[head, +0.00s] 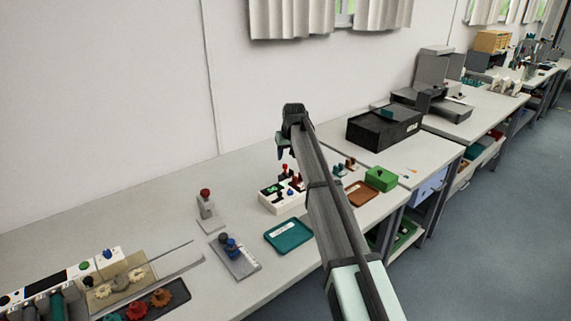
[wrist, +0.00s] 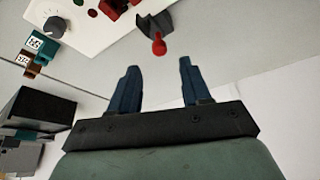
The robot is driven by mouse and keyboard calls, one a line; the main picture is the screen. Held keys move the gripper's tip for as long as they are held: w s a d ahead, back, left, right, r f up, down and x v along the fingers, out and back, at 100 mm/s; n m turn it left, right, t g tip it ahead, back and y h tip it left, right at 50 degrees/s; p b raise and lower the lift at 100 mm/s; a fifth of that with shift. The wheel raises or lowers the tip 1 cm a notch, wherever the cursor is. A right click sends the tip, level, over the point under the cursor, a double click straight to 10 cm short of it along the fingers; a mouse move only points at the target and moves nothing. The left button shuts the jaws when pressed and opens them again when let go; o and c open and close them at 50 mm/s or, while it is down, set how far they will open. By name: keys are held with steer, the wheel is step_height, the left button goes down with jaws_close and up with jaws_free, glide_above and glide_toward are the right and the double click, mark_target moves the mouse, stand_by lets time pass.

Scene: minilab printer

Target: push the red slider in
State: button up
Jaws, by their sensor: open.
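My gripper (head: 283,153) is above the white control box (head: 270,202) in the head view, with its fingers pointing down. In the wrist view my gripper (wrist: 158,85) has its two blue fingers spread apart with nothing between them. A red round-ended part (wrist: 158,45) on a dark grey piece lies beyond and between the fingertips, apart from them. It stands at the edge of the white box (wrist: 100,40). Small red parts (head: 285,170) show on the box in the head view. I cannot tell for certain which is the red slider; my arm hides the box's right side.
A teal tray (head: 288,236) lies in front of the box. A grey stand with a red knob (head: 205,193) is to the left. A brown tray (head: 361,194), a green block (head: 381,178) and a black box (head: 383,128) are to the right. The back-left tabletop is clear.

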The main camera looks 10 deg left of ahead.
mark_target(285, 165)
steer(key=shift+x, duration=3.15)
jaws_close()
steer(key=shift+d, duration=0.1)
